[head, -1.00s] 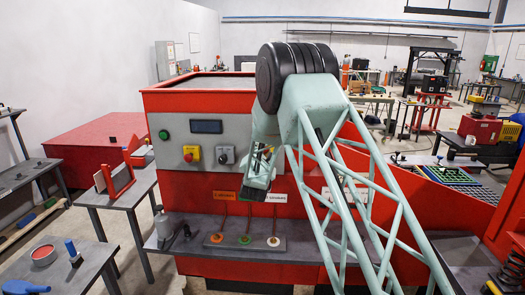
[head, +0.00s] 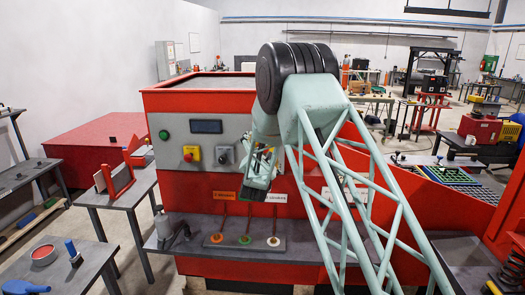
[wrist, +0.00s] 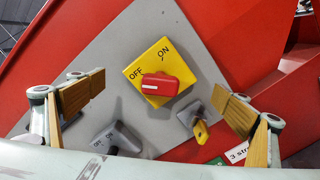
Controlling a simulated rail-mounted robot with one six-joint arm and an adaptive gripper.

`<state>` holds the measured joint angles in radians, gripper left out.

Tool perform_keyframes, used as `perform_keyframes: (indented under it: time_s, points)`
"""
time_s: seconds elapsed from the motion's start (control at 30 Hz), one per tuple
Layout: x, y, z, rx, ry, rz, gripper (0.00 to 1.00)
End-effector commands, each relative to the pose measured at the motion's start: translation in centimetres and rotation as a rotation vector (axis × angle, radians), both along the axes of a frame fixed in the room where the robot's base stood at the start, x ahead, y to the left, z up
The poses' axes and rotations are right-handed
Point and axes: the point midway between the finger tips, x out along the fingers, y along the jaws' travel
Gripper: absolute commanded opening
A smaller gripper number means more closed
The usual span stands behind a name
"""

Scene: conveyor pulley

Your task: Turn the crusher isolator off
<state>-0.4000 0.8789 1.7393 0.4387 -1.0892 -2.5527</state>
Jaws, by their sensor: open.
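The isolator (wrist: 160,85) has a red rotary handle on a square yellow plate marked OFF and ON, tilted in the wrist view. The handle lies nearly level in the picture. Its white mark is at the left end, just below the word OFF; I cannot tell whether it is set there. My gripper (wrist: 158,103) is open, with wooden-looking fingers to the left and right of the isolator, and nothing between them is held. The fingers look nearer the camera than the handle. In the head view my gripper (head: 262,170) is in front of the grey panel's right side, and the isolator is hidden.
A grey OFF/ON switch (wrist: 120,140) and a yellow-handled switch (wrist: 202,130) flank the isolator below. On the panel, the head view shows a green button (head: 164,134), a red knob on yellow (head: 191,153) and a dark knob (head: 225,154). A shelf (head: 300,246) runs below.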

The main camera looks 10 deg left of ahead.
Motion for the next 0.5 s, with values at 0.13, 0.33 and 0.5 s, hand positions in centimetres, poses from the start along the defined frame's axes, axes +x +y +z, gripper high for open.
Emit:
perform_keyframes:
  time_s: [0.13,0.33,0.5]
  points:
    - [0.0,0.0,0.0,0.0,0.0,0.0,1.0]
    - [-0.08,0.01,-0.01,0.0,0.0,0.0,1.0]
    - [-0.65,0.01,-0.02,0.0,0.0,0.0,1.0]
